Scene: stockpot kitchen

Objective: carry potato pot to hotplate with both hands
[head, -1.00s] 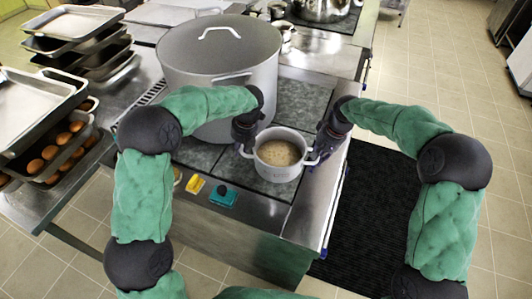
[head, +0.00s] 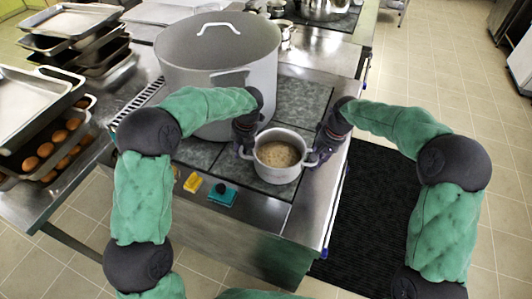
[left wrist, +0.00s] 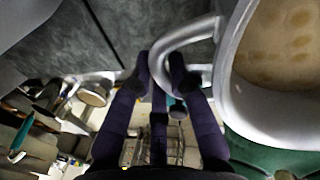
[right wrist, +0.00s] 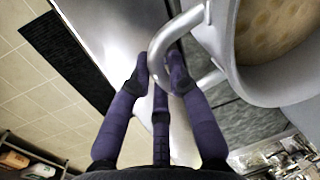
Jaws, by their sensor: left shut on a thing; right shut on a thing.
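The potato pot (head: 279,173), a small light-grey pot with pale brown contents, is upright at the front right of the cooktop. Whether its base touches the surface is unclear. My left gripper (head: 244,151) is shut on its left handle; in the left wrist view the handle (left wrist: 182,33) passes between the fingertips (left wrist: 160,75). My right gripper (head: 319,154) is shut on the opposite handle; in the right wrist view that handle (right wrist: 172,35) is between the fingertips (right wrist: 158,75). Dark square hotplates (head: 303,98) lie behind the pot and to its left.
A very large grey stockpot (head: 215,85) stands close behind and left of the potato pot. Yellow (head: 193,182) and teal (head: 222,195) items are at the cooktop's front. Trays with brown round items (head: 45,150) are at left. A black mat (head: 370,220) lies on the floor at right.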

